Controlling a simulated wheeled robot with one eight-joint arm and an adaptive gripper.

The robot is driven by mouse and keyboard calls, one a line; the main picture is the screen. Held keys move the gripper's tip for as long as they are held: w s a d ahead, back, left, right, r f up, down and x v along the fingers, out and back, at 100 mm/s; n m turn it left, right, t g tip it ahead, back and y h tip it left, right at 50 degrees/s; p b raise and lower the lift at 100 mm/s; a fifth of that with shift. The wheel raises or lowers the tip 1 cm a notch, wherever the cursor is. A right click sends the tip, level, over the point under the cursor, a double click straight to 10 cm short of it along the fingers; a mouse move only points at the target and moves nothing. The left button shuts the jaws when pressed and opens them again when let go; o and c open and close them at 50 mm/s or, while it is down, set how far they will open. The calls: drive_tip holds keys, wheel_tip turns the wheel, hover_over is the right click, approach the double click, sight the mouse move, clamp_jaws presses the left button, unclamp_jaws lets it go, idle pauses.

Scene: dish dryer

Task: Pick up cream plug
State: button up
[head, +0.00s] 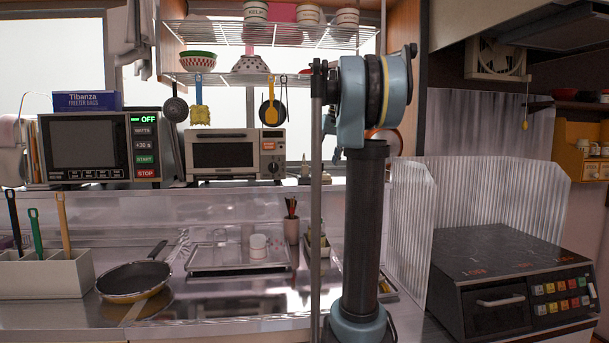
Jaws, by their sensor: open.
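A small cream-white round piece, which looks like the cream plug (258,241), sits on a clear shallow tray (215,263) on the metal counter. It seems to be upright, with a narrower top over a wider base, though it is small in the picture. Nothing covers it from this view. My arm stands upright to the right of it, well apart from it. My gripper does not show in the head view.
A black frying pan (134,280) and a white utensil holder (45,274) stand at the left. A brown cup of utensils (291,222) stands right of the plug. A microwave (99,146), a toaster oven (235,153) and wire shelves (262,78) are behind. A stove (512,265) with a ribbed guard is at the right.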

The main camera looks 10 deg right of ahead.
hover_over(305, 171)
drive_tip(key=d, duration=0.1)
drive_tip(key=shift+d, duration=0.1)
drive_tip(key=shift+x, duration=2.55)
clamp_jaws()
